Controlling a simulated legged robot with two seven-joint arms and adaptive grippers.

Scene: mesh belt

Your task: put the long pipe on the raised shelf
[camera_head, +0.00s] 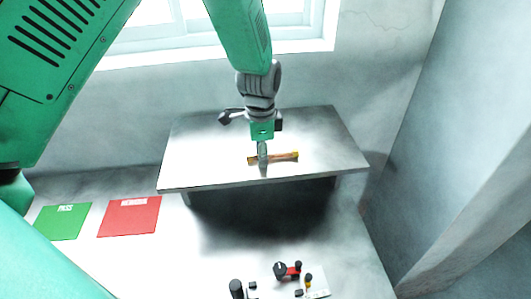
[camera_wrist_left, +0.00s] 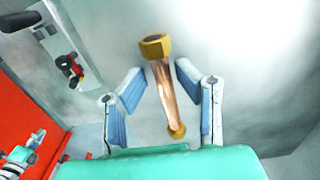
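The long pipe (camera_head: 288,156) is a copper tube with brass nut ends. It lies over the middle of the raised shelf (camera_head: 200,160), a flat metal plate, and appears to rest on it. My left gripper (camera_head: 262,158) is over the shelf and reaches down at the pipe. In the left wrist view the pipe (camera_wrist_left: 165,85) runs between the two blue-padded fingers of my left gripper (camera_wrist_left: 160,85), with a visible gap on either side. The gripper is open. My right gripper is not in view.
A green mat marked PASS (camera_head: 63,221) and a red mat (camera_head: 129,216) lie left of the shelf. Several small black, red and yellow fittings (camera_head: 280,270) stand in front of it. A wall (camera_head: 455,140) rises on the right, and a window is behind.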

